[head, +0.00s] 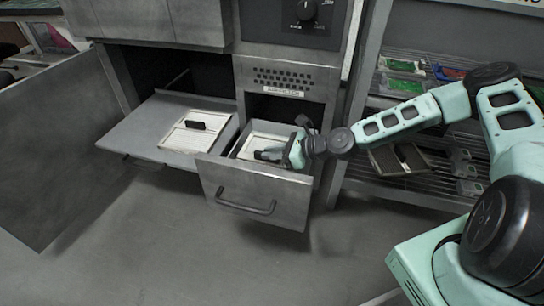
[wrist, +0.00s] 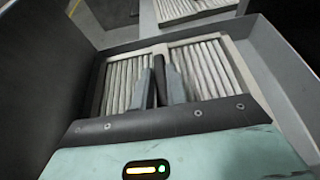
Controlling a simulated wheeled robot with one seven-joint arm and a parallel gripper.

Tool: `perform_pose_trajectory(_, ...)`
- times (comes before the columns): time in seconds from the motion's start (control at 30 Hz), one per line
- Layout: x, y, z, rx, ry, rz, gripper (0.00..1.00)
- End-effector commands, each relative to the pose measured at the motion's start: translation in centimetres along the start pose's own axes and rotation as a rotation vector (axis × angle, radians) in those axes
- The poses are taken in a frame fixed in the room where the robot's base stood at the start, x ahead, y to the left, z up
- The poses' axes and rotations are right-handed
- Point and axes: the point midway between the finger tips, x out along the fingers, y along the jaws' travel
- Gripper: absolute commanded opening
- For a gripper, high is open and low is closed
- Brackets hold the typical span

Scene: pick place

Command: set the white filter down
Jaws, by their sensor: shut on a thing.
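A white pleated filter (wrist: 210,66) with a pale frame and a black handle (wrist: 159,78) lies inside the open drawer (head: 252,196). My gripper (wrist: 160,72) reaches down into the drawer, its two fingers shut on the handle from both sides. A second white filter (head: 190,140) with a black handle lies on the pulled-out shelf to the left. Its pleats also show at the top of the wrist view (wrist: 190,8).
The grey pulled-out shelf (head: 140,133) stands left of the drawer, by an open cabinet door (head: 60,145). The drawer walls are close around my gripper. A wire rack (head: 400,110) with packets and a dark-framed panel (head: 400,160) stands right. The floor in front is clear.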

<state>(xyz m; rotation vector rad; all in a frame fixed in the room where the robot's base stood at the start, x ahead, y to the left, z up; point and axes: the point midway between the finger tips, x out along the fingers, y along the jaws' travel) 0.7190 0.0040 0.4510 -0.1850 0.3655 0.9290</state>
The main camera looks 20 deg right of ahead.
Motion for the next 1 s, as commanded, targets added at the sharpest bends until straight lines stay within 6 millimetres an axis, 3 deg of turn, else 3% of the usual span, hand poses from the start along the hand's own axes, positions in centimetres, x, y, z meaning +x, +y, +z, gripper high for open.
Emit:
perform_pose_trajectory(0.77, 0.6, 0.0, -1.4, -0.001, -0.001, 0.001, 0.00)
perform_pose_trajectory(0.8, 0.6, 0.0, -1.4, -0.001, 0.000, 0.001, 0.17)
perform_pose_trajectory(0.87, 0.6, 0.0, -1.4, -0.001, 0.000, 0.001, 0.34)
perform_pose_trajectory(1.0, 0.6, 0.0, -1.4, -0.001, 0.000, 0.001, 0.36)
